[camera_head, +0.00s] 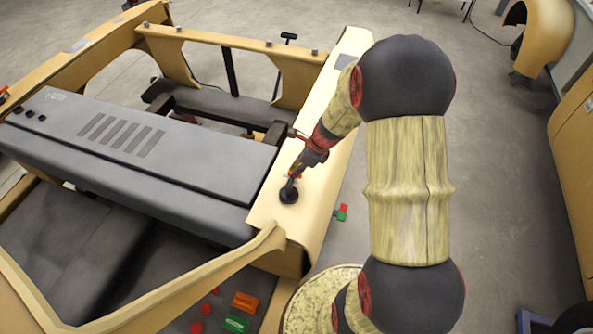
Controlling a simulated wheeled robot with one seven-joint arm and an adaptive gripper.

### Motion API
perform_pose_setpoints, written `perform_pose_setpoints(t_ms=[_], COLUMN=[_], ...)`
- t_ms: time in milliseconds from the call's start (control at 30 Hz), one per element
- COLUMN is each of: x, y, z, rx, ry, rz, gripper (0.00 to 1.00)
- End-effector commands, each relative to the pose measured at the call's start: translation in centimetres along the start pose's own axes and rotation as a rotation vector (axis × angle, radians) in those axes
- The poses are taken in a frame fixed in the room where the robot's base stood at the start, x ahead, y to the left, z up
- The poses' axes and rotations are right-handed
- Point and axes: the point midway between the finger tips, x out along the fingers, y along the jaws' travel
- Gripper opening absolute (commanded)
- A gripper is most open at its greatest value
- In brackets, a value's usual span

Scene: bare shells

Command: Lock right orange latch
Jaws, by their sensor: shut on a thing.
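The right orange latch (291,177) sits on the right yellow edge of the vehicle shell, by a round black base (288,194). Only a small bit of its orange shows. My gripper (294,180) comes down on it from the upper right and is shut on it. The fingers hide much of the latch, so its exact angle cannot be told. Another orange part (4,96) shows at the far left edge of the picture.
A long dark grey cover (140,140) with slots spans the shell beside the latch. The yellow side panel (325,130) runs under my arm. Red, orange and green blocks (236,323) lie at the bottom. Grey floor is open to the right.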

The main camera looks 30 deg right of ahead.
Motion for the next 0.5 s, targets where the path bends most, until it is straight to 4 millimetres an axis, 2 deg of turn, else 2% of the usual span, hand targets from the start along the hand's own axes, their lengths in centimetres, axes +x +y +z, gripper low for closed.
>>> perform_pose_setpoints(t_ms=[267,500], x=[-0.01,0.02], y=[-0.06,-0.17], z=[-0.01,-0.03], rx=[-0.018,-0.114], ry=[0.000,0.000], rz=[0.006,0.048], gripper=[0.00,0.00])
